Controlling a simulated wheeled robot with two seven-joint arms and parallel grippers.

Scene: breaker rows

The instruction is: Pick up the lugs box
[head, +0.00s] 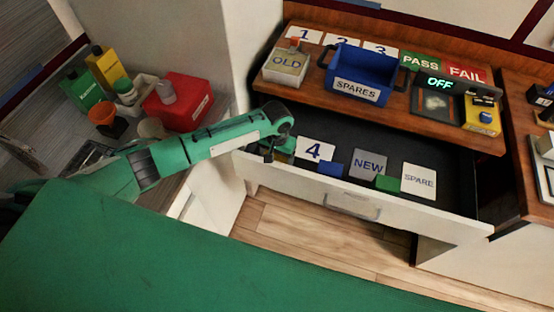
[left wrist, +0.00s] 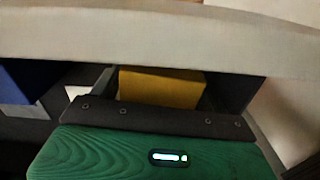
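No label reading "lugs" is legible. A small yellow box (head: 286,158) in the open drawer is mostly hidden by my left gripper (head: 276,152), which reaches down at the drawer's left end. In the left wrist view the yellow box (left wrist: 162,88) lies straight ahead, beyond the gripper's dark front edge. A grey finger shows to its left, with a slight gap, and a dark shape lies to its right. The gripper looks open, with the box not visibly gripped. A blue box (head: 331,169) and a green box (head: 387,184) lie further right. My right gripper is out of view.
The drawer's white front wall (head: 300,178) is close to my left gripper. Cards 4 (head: 315,150), NEW (head: 368,164) and SPARE (head: 418,181) are in the drawer. Above are the OLD box (head: 286,66), blue SPARES bin (head: 357,75) and a tester (head: 437,103). A red container (head: 182,98) stands left.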

